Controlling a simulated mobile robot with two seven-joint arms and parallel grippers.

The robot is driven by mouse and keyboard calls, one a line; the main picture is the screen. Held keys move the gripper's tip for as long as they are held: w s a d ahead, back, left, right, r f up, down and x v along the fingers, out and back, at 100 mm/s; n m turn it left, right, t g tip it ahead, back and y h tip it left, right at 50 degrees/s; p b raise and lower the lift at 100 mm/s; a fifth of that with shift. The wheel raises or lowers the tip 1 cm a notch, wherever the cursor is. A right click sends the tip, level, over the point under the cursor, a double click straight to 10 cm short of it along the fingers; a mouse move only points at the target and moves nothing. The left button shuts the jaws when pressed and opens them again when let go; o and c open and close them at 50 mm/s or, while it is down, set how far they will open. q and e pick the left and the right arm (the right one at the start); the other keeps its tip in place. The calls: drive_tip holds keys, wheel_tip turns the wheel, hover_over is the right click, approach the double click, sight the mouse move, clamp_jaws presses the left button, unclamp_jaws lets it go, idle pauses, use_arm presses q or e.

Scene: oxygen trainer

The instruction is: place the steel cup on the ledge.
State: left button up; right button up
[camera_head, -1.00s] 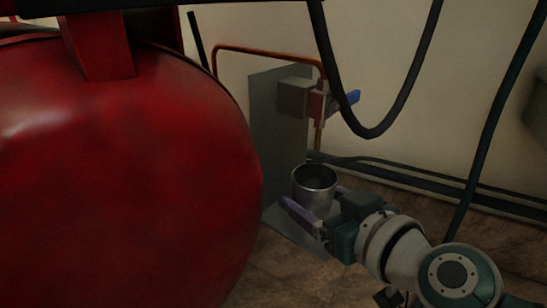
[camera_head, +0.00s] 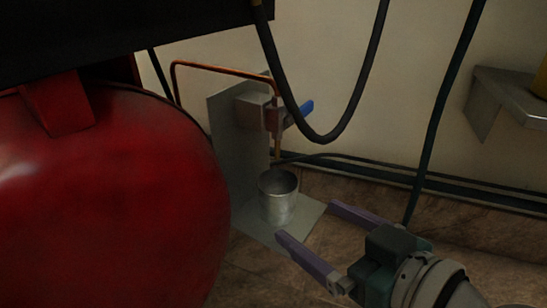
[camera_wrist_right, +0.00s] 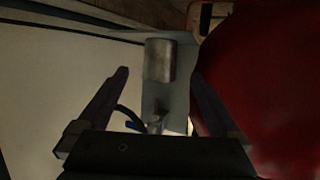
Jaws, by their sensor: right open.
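The steel cup (camera_head: 278,200) stands upright on the flat grey base plate (camera_head: 308,218) of a metal stand, below a valve. My right gripper (camera_head: 306,221) is open and empty, its purple fingers pointing toward the cup from the right and front, apart from it. In the right wrist view the cup (camera_wrist_right: 160,60) shows beyond and between the spread fingers (camera_wrist_right: 159,75). A grey wall shelf (camera_head: 504,92), which looks like the ledge, is at the upper right, cut off by the picture edge. My left gripper is not in view.
A large red tank (camera_head: 100,200) stands close at the left of the stand. The valve with a blue handle (camera_head: 300,112) is above the cup. A black hose (camera_head: 350,110) hangs in front. A yellow thing (camera_head: 542,78) sits on the shelf.

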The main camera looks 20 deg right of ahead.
drive_tip(key=s+a+r+n+g+y, duration=0.1)
drive_tip(key=s+a+n+g+y, duration=0.15)
drive_tip(key=s+a+g, duration=0.45)
drive_tip(key=s+d+m+g+h, duration=0.3)
drive_tip(key=s+d+h, duration=0.3)
drive_tip(key=s+d, duration=0.4)
drive_tip(key=shift+r+g, duration=0.25)
drive_tip(key=shift+g, duration=0.05)
drive_tip(key=shift+m, duration=0.25)
drive_tip(key=shift+c, duration=0.2)
